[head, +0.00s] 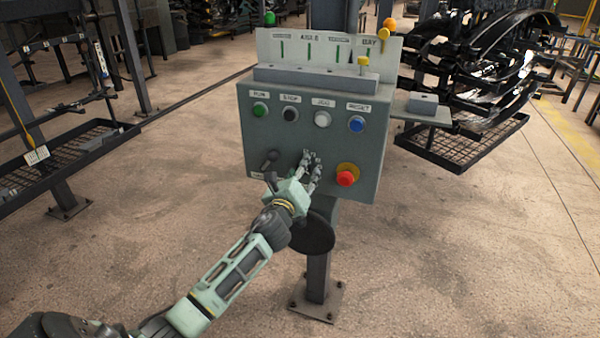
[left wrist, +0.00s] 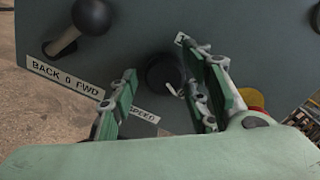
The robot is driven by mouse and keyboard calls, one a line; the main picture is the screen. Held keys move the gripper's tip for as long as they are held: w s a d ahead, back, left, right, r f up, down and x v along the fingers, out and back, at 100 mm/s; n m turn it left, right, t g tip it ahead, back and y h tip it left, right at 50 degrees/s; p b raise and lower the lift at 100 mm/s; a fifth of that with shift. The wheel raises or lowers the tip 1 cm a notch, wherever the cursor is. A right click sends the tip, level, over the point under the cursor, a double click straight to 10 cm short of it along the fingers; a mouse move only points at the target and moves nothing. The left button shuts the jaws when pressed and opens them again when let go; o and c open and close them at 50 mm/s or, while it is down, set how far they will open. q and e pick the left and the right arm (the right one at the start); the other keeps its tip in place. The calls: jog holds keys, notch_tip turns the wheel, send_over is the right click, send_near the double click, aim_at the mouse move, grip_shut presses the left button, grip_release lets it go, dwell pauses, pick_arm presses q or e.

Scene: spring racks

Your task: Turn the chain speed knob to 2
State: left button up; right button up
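The chain speed knob (left wrist: 165,73) is a dark round knob on the grey control box (head: 225,130). It shows in the left wrist view, above a white label (left wrist: 145,113) that reads "SPEED" in part. A small light mark shows at its lower right edge; its setting cannot be read. My left gripper (head: 311,165) is at the front of the box, its fingers covering the knob in the head view. In the left wrist view its two green fingers (left wrist: 166,92) stand apart, one on each side of the knob, with gaps visible. My right gripper is not in view.
A black lever (head: 270,160) labelled "BACK 0 FWD" sits left of the knob. A red stop button (head: 346,177) on a yellow base sits close to the right. Green, black, white and blue (head: 356,124) buttons line the box above. Racks stand at both sides.

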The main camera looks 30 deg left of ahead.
pick_arm(q)
jog(key=c, duration=0.9)
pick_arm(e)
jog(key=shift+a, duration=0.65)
